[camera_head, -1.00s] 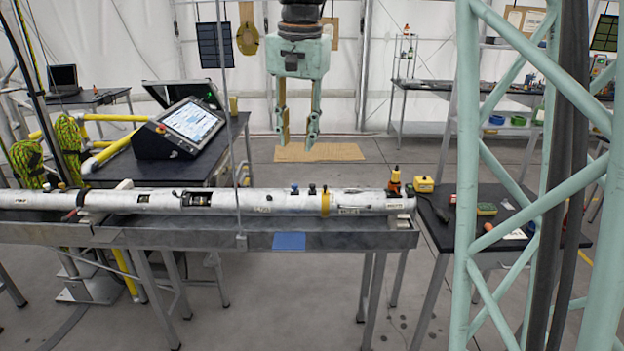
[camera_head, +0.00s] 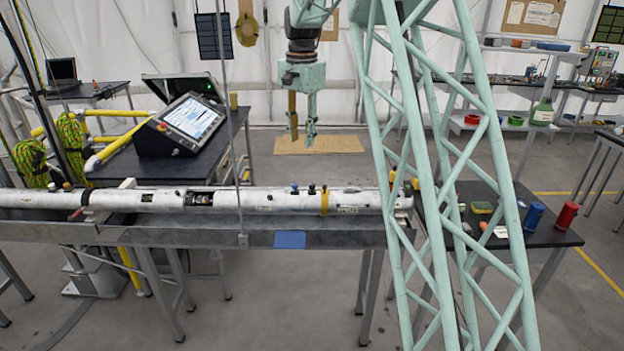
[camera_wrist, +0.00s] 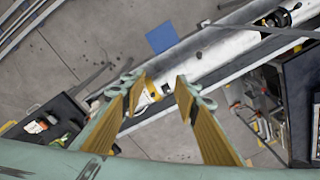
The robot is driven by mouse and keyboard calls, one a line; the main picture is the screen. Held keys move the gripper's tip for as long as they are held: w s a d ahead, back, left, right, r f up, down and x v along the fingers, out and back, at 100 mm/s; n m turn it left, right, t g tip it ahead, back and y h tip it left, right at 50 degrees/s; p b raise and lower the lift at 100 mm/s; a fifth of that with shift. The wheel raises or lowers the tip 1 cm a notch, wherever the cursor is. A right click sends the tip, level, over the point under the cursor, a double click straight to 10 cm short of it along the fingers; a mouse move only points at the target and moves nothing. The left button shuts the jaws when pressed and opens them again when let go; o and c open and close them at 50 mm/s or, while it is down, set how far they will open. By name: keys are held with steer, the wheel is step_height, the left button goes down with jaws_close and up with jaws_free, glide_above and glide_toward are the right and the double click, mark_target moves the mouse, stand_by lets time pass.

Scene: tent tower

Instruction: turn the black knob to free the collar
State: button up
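A long white tube (camera_head: 270,200) lies in a grey metal trough. A yellow collar (camera_head: 325,202) rings it right of centre. A small black knob (camera_head: 312,189) stands on top just left of the collar, with a dark bluish knob (camera_head: 295,189) further left. My gripper (camera_head: 302,132) points down, open and empty, and appears above the tube in the head view. In the wrist view, my open gripper (camera_wrist: 158,82) has the collar (camera_wrist: 152,90) framed between its yellow-padded fingers, apart from it. I cannot pick out the black knob clearly there.
A blue square (camera_head: 290,240) is on the trough's front. A console with a screen (camera_head: 193,118) stands on the table behind left. My pale green lattice crosses the tube's right end and the right-hand table (camera_head: 560,238), which bears red and blue cylinders (camera_head: 566,215).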

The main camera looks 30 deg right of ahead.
mark_target(312, 185)
steer(key=w+d+f+m+p, duration=0.3)
steer(key=w+d+f+p, duration=0.1)
steer(key=w+d+f, duration=0.5)
steer(key=shift+w+f+m+g, duration=0.4)
steer(key=shift+w+f, duration=0.35)
steer(key=shift+f, duration=0.2)
steer(key=shift+a+f, duration=0.1)
steer(key=shift+f+p, duration=0.55)
steer(key=shift+f, duration=6.25)
steer(key=shift+c, duration=0.3)
steer(key=c, duration=0.8)
